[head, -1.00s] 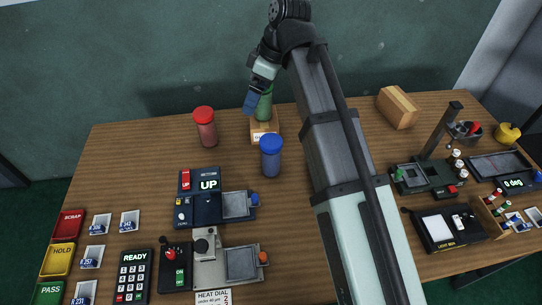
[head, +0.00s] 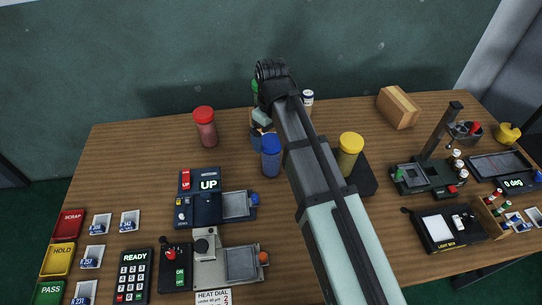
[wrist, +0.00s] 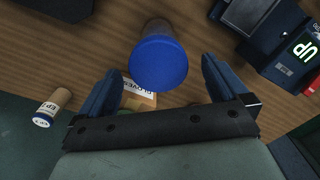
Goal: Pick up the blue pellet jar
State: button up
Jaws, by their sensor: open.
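The blue pellet jar (head: 271,158) stands upright on the wooden table in the head view, its lid partly covered by my gripper (head: 262,136). In the wrist view my gripper (wrist: 162,66) is open, one blue finger on each side of the round blue lid (wrist: 160,63). The lid shows between the fingertips with a gap on either side, and nothing is held. The jar body shows just past the lid. I cannot tell how far the fingertips are above the lid.
A red-lidded jar (head: 205,127) stands to the left, and a yellow-lidded jar (head: 349,155) to the right beside my arm. A gloves box (wrist: 139,97) lies just behind the blue jar. A small labelled bottle (wrist: 52,107) and the device reading UP (head: 207,205) are nearby.

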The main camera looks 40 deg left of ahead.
aim_at(271, 157)
jog(key=shift+d+f, duration=0.15)
jog(key=shift+f, duration=3.2)
jog(key=c, duration=1.3)
jog(key=shift+o, duration=0.2)
jog(key=shift+r, duration=0.1)
